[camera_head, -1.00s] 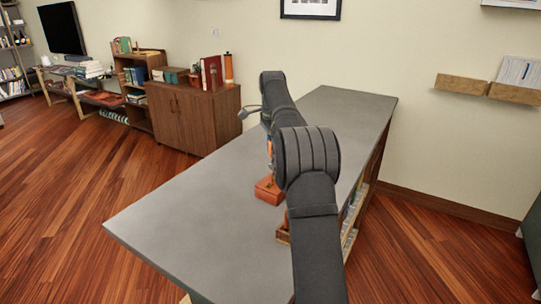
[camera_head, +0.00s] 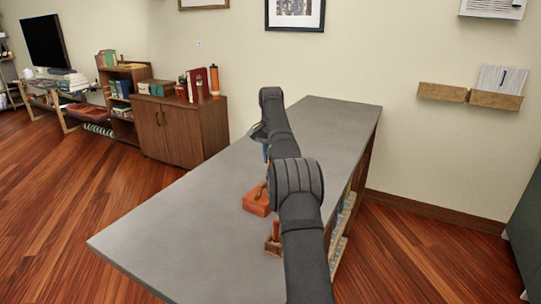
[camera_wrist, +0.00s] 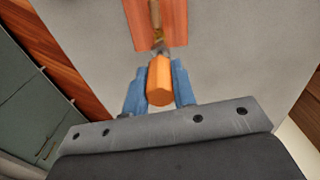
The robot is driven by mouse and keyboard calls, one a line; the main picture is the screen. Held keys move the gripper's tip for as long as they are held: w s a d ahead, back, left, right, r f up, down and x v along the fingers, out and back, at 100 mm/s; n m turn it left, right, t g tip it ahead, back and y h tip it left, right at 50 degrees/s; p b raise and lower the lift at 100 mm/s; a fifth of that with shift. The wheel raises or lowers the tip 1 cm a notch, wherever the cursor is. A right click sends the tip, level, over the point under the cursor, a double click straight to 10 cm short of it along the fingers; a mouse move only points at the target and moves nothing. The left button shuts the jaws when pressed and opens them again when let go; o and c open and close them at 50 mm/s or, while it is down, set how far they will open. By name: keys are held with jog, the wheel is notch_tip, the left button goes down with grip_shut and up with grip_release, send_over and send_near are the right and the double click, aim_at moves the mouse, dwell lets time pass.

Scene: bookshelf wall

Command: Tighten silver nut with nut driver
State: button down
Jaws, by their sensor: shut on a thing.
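My gripper (camera_wrist: 160,85) has two blue fingers, shut on the orange handle of the nut driver (camera_wrist: 160,82) in the wrist view. The driver's far end points toward a reddish-brown wooden block (camera_wrist: 174,22) on the grey table. A thin brassy and dark piece lies over the block in line with the driver; I cannot tell where the driver ends. The silver nut cannot be made out. In the head view the block (camera_head: 256,201) sits left of my arm, which partly hides the gripper (camera_head: 265,152).
The grey table (camera_head: 185,225) is clear to the left of the block. A small wooden holder (camera_head: 273,244) with an upright orange-brown piece stands nearer, beside my arm. A brown cabinet (camera_head: 180,130) stands beyond the table, by the wall.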

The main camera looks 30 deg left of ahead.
jog(key=shift+f+m, duration=0.3)
jog(key=shift+f, duration=0.55)
jog(key=shift+f+m, duration=0.5)
jog(key=shift+f, duration=0.4)
jog(key=m, duration=0.5)
jog(key=shift+m, duration=0.3)
jog(key=m, duration=0.5)
jog(key=shift+a, duration=0.1)
jog(key=m, duration=1.1)
jog(key=shift+w+m, duration=0.1)
jog(key=shift+m, duration=0.3)
jog(key=shift+n, duration=0.6)
